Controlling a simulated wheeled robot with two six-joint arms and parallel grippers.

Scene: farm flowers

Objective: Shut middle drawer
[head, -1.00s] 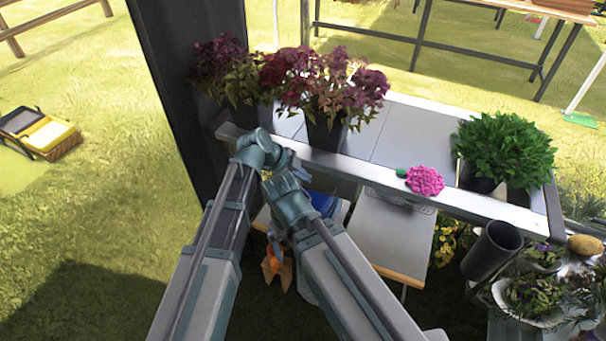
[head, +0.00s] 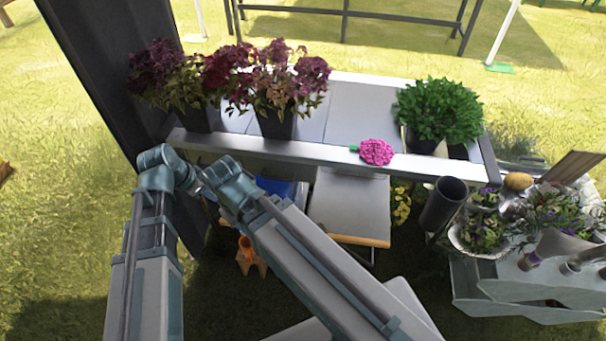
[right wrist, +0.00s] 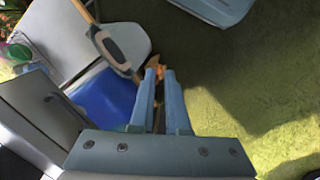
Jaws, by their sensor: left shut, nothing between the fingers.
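No drawer can be made out for certain in either view, so I cannot tell where the middle drawer is or how far it stands out. My left gripper (head: 197,187) is shut and empty in the head view, in front of the table's left part, with its fingers small and partly hidden by arm links. My right gripper (right wrist: 160,72) shows two pale blue fingers close together in the right wrist view. A narrow dark gap lies between them, with nothing clearly held. A grey panel with a dark handle (right wrist: 55,98) is at left there; I cannot tell what it belongs to.
A metal-edged table (head: 300,152) carries dark red potted flowers (head: 280,80), a pink flower (head: 376,152) and a green plant (head: 440,108). A blue bin (head: 278,187) stands below. Stepped grey trays (head: 480,308) are at lower right. Open grass lies left.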

